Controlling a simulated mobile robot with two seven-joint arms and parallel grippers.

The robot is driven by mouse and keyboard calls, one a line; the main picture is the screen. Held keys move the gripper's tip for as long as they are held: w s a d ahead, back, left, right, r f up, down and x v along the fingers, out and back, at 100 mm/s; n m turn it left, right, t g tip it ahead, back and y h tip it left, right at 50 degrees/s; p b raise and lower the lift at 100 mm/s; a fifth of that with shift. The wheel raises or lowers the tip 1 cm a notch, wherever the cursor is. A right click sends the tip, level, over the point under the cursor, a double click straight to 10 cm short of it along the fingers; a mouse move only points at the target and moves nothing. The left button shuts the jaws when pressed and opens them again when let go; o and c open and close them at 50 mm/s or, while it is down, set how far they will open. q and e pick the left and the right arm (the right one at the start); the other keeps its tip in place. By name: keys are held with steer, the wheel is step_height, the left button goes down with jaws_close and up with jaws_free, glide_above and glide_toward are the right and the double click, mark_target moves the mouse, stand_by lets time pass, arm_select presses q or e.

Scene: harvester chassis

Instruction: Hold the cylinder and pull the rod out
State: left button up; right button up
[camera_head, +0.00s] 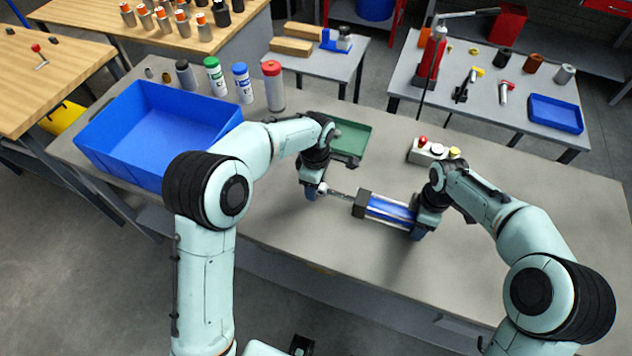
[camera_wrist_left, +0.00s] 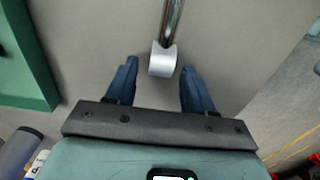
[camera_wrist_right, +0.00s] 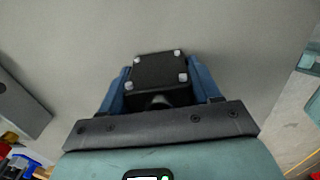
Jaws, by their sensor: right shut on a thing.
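The cylinder (camera_head: 388,208) has a blue body between dark end blocks and lies level over the grey workbench (camera_head: 290,230). Its bright rod (camera_head: 341,195) sticks out to the left, ending in a silver eye. My right gripper (camera_head: 420,231) is shut on the cylinder's right end block; the right wrist view shows the black block (camera_wrist_right: 157,78) between its blue fingers. My left gripper (camera_head: 312,192) is at the rod's end. In the left wrist view its blue fingers (camera_wrist_left: 158,85) stand apart, with the silver rod end (camera_wrist_left: 163,60) between them and gaps on both sides.
A blue bin (camera_head: 110,155) and several bottles stand at the back left of the bench. A green tray (camera_head: 352,138) lies behind my left gripper. A button box (camera_head: 428,153) stands behind the cylinder. The bench's front is clear.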

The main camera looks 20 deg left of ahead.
arm_select(q)
steer(key=shift+r, duration=0.1)
steer(key=shift+d+r, duration=0.1)
steer(key=shift+r, duration=0.1)
step_height(320, 180, up, 12)
steer(key=shift+f, duration=0.2)
arm_select(e)
steer(key=o, duration=1.6)
